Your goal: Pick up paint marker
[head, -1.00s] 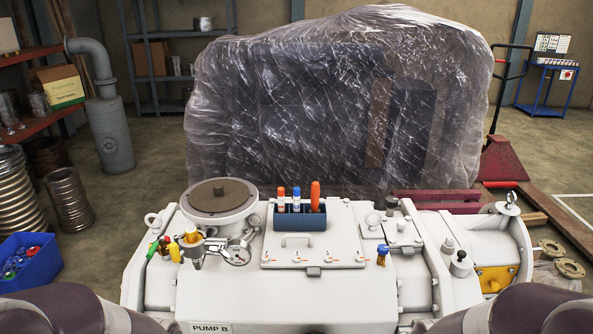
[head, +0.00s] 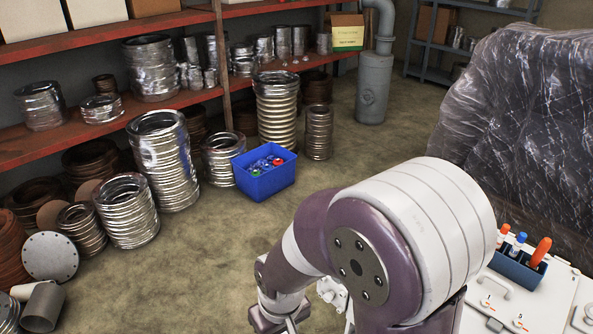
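A dark blue holder (head: 516,268) stands on the white pump's top at the right edge of the head view. Two white-bodied pens stand upright in it, one with an orange cap (head: 503,232) and one with a blue cap (head: 519,241). A thicker orange marker-like item (head: 541,250) stands at its right. I cannot tell for certain which is the paint marker. My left gripper (head: 279,320) shows only in part at the bottom edge, well left of the holder. Its fingertips are cut off, so its opening is unclear. My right gripper is out of view.
My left arm covers much of the pump. A blue bin (head: 265,184) with small coloured items sits on the floor. Metal bellows (head: 163,160) and red shelves (head: 190,97) fill the left. A plastic-wrapped load (head: 520,130) stands behind the pump. Some floor is clear.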

